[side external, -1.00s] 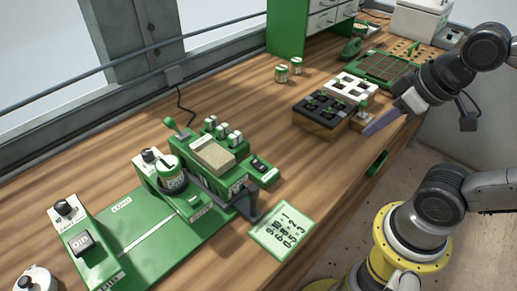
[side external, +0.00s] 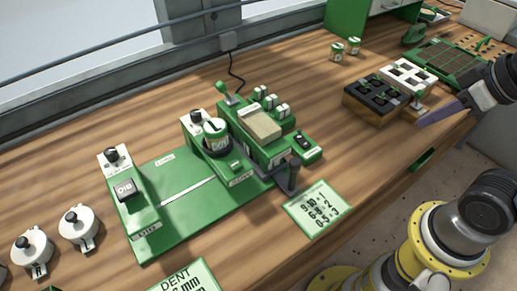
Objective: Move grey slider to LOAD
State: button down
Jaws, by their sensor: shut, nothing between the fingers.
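I cannot clearly tell which part is the grey slider. A small pale grey knobbed piece (side external: 418,104) at the right end of the black cell tray (side external: 352,101) may be it. A dark grey upright lever (side external: 287,180) stands at the front of the green seeder machine (side external: 262,152). A small label on the green base (side external: 150,200) is too blurred to read as LOAD. My gripper (side external: 424,122), with a long purple-grey end, is shut and empty at the right, just in front of the knobbed piece. Whether they touch is unclear.
A white cell tray (side external: 407,72) and a green grid tray (side external: 447,57) lie behind. Two small tins (side external: 345,49) stand at the back. A number card (side external: 317,208) lies in front of the machine. White lidded pots (side external: 78,227) stand at left. Bare wood separates machine and trays.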

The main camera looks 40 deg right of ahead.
dwell(0.4)
jog(key=c, duration=1.2)
grip_release()
jog(key=shift+o, duration=1.3)
jog(key=shift+s+m, duration=0.2)
jog(key=shift+m, duration=0.5)
jog(key=o, duration=0.3)
jog(key=w+r+m, duration=0.1)
jog(key=r+m, duration=0.2)
jog(key=w+a+r+m+g, duration=0.1)
jog(key=m, duration=0.1)
jog(key=shift+w+r, duration=0.2)
jog(key=shift+w, duration=0.1)
jog(key=w+a+r+m+g, duration=0.2)
jog(key=w+a+r+m, duration=0.15)
jog(key=w+a, duration=0.2)
jog(key=g, duration=0.3)
send_over(296, 161)
notch_tip(296, 161, down, 5)
jog(key=shift+n, duration=0.45)
notch_tip(296, 161, down, 13)
jog(key=shift+f, duration=0.15)
